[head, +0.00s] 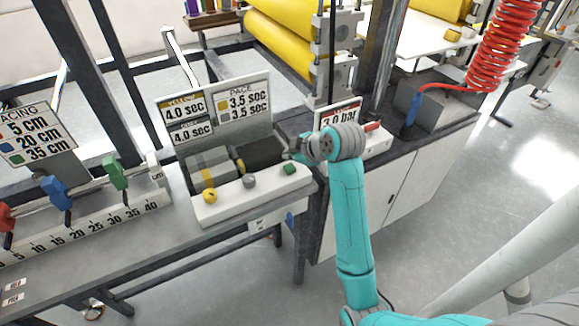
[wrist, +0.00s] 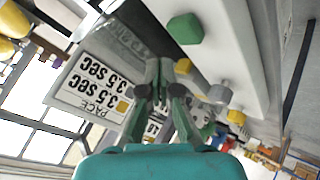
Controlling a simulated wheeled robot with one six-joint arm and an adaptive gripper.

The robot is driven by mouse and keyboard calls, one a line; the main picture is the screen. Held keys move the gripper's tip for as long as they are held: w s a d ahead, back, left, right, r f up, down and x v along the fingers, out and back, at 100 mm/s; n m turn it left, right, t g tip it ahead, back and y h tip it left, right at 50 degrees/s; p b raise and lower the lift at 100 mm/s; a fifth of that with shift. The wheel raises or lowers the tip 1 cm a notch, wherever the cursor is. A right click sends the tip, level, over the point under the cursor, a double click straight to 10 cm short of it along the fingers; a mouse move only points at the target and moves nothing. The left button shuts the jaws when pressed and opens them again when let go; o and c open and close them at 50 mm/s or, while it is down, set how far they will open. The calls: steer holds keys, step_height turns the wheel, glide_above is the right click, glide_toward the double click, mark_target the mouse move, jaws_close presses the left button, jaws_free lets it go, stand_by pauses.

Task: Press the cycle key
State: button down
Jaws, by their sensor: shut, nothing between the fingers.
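A white control box (head: 225,204) holds a green key (head: 290,169) at its right end, a round grey knob (head: 249,181) and a round yellow knob (head: 210,195). None of them carries a readable label, so I cannot tell for sure which is the cycle key. My gripper (head: 288,155) is shut and empty, just behind and above the green key, apparently apart from it. In the wrist view the green key (wrist: 185,28) is at the top, right of my closed fingertips (wrist: 160,68). The grey knob (wrist: 218,93) and yellow knob (wrist: 236,117) lie lower right.
An upright sign (head: 215,108) reading "PACE" and seconds stands behind the box. A pressure sign (head: 338,117) and a red-handled part (head: 372,126) are right of my wrist. The spacing rail (head: 110,212) with coloured clamps is at left. Yellow rollers (head: 285,40) stand behind.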

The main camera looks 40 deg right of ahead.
mark_target(286, 164)
steer(key=shift+f, duration=0.8)
steer(key=shift+f, duration=0.25)
stand_by(0.8)
steer(key=shift+f, duration=0.15)
steer(key=shift+f, duration=0.6)
stand_by(1.1)
steer(key=shift+r, duration=1)
steer(key=shift+r, duration=2.5)
